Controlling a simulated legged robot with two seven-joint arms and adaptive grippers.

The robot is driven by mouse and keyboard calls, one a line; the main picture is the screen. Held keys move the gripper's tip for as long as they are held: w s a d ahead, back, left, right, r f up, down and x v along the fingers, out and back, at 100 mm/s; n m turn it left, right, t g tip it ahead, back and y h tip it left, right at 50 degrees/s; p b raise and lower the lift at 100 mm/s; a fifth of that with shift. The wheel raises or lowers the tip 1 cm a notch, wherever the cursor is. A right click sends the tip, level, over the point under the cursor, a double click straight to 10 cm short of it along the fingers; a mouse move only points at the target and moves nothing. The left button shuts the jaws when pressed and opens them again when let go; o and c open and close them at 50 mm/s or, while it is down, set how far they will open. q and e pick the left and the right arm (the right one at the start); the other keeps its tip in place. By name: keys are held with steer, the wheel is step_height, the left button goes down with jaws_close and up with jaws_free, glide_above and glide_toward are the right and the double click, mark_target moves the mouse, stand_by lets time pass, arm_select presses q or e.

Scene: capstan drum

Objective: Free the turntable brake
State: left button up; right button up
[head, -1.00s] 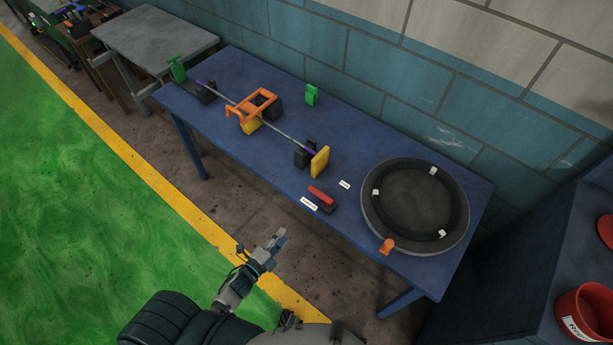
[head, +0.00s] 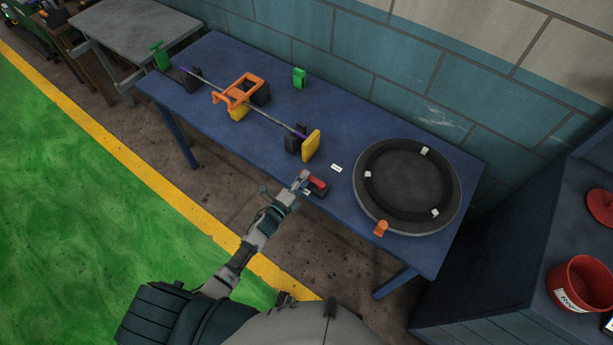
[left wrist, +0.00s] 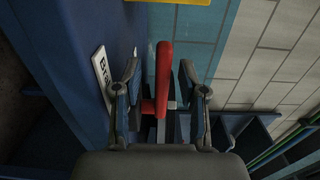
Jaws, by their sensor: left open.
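The brake lever is a red handle (head: 317,183) on a dark base at the front edge of the blue table. It also shows in the left wrist view as a red handle (left wrist: 164,75), standing between my fingers. My left gripper (head: 304,181) is open, with one finger on each side of the handle. I cannot tell whether either finger touches it. The turntable (head: 407,186) is a round dark disc with a grey rim and several small white blocks, to the right of the lever. My right gripper is not in view.
A white label (left wrist: 102,66) lies beside the lever. A small orange piece (head: 381,229) sits at the turntable's front rim. A yellow block (head: 311,146) and a rod with an orange frame (head: 238,91) stand further left. A red bucket (head: 577,282) is at the right.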

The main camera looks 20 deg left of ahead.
arm_select(q)
steer(key=shift+w+d, duration=0.65)
steer(key=shift+w, duration=0.1)
steer(key=shift+w+d, duration=0.1)
steer(key=shift+d, duration=0.15)
steer(key=shift+d+r, duration=0.1)
steer(key=shift+d, duration=0.1)
steer(key=shift+a, duration=0.1)
steer(key=shift+c, duration=0.7)
steer(key=shift+a, duration=0.35)
jaws_close()
steer(key=shift+a, duration=0.1)
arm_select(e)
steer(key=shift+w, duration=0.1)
